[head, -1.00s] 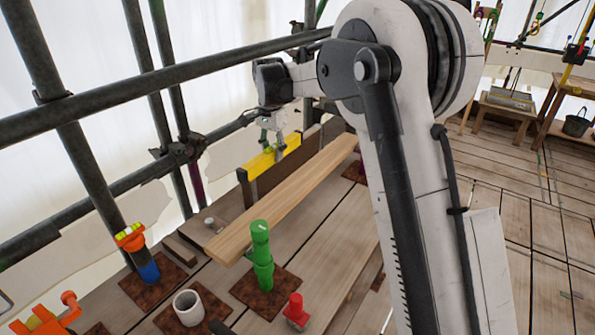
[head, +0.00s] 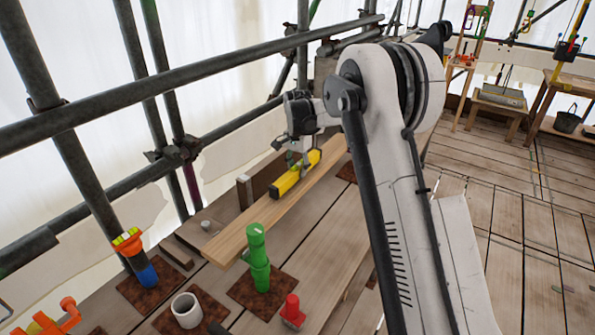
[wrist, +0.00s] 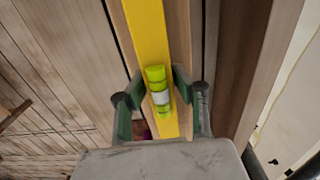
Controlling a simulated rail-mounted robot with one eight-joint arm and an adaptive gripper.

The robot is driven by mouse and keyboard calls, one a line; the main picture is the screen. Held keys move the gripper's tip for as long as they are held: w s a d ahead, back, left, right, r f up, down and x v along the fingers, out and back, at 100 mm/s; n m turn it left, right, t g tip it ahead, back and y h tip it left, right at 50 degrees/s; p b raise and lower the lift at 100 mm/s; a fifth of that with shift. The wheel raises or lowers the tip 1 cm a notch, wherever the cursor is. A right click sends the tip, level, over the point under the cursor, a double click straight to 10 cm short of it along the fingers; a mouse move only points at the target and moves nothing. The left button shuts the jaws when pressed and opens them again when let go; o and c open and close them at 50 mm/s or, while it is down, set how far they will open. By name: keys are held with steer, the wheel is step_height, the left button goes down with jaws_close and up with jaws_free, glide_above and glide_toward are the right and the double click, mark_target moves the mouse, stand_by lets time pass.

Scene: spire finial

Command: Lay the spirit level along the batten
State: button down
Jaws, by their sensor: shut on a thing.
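The yellow spirit level (head: 289,180) is over the pale wooden batten (head: 262,226) in the head view and runs roughly along its length. Whether it touches the batten cannot be told. My gripper (head: 300,163) is shut on the level near its middle. In the wrist view, my gripper's green fingers (wrist: 160,98) stand either side of the level (wrist: 150,38), at its bright green vial. The batten also shows in the wrist view (wrist: 181,45), beside and behind the level.
A dark board (head: 262,181) stands on edge behind the batten. A green bottle-like tool (head: 257,262), a white cup (head: 187,310), a red object (head: 292,311) and an orange-and-blue tool (head: 140,258) stand in front. Scaffold tubes (head: 180,84) run along the left.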

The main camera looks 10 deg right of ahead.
steer(key=shift+f, duration=0.45)
steer(key=shift+f, duration=0.15)
steer(key=c, duration=1.4)
jaws_free()
steer(key=shift+c, duration=0.2)
